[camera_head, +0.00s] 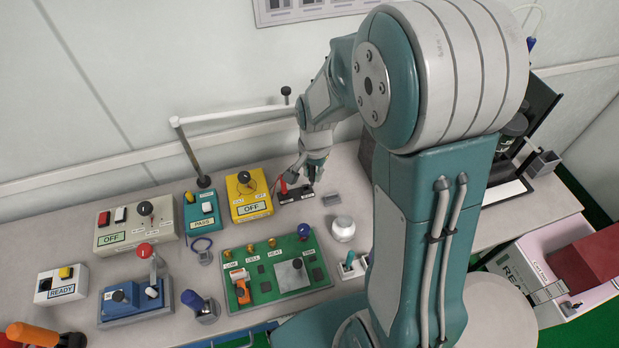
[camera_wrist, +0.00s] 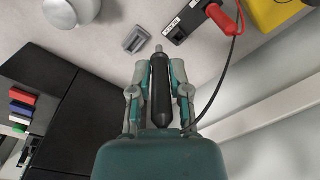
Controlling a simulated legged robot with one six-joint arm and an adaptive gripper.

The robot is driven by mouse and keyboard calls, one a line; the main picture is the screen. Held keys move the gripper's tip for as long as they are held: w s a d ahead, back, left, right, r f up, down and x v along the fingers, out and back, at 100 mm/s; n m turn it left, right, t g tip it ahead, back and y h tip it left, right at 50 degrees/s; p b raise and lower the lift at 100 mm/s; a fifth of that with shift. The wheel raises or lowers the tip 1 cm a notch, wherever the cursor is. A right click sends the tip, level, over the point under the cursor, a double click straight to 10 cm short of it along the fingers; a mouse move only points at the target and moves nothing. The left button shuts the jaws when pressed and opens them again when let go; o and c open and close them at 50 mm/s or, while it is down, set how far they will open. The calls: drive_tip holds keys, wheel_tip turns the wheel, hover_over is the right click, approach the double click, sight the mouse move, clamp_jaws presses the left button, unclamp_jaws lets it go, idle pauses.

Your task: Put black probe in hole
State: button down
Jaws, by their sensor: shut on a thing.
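My gripper (camera_wrist: 160,72) is shut on the black probe (camera_wrist: 160,98), which lies lengthwise between the two fingers with its grey metal tip pointing away from the wrist. In the head view my gripper (camera_head: 314,172) is just above the right part of a black probe block (camera_head: 297,195); the held probe is hard to make out there. The block also shows in the wrist view (camera_wrist: 187,20), beyond the probe tip and to its right. A red probe (camera_wrist: 221,19) with a dark cable stands at the block's other end.
A small grey block (camera_wrist: 135,40) lies beside the probe block. A white round knob (camera_head: 343,229) stands in front. A yellow OFF box (camera_head: 249,194) is left of the block, and a green panel (camera_head: 272,270) is nearer. The wall is close behind.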

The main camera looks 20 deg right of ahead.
hover_over(308, 187)
drive_tip(key=s+a, duration=0.1)
wheel_tip(308, 187, down, 5)
drive_tip(key=shift+a+r, duration=0.1)
drive_tip(key=shift+a, duration=0.05)
drive_tip(key=shift+w+a, duration=0.2)
drive_tip(key=shift+w+d+f, duration=0.1)
drive_tip(key=shift+w+f, duration=0.05)
drive_tip(key=shift+f, duration=0.25)
drive_tip(key=f, duration=0.1)
drive_tip(key=d+f, duration=0.1)
drive_tip(key=f, duration=0.1)
drive_tip(key=shift+d+f, duration=0.1)
drive_tip(key=shift+d, duration=0.15)
drive_tip(key=shift+a, duration=0.1)
drive_tip(key=c, duration=0.6)
unclamp_jaws()
drive_tip(key=shift+a, duration=0.3)
drive_tip(key=shift+d, duration=0.2)
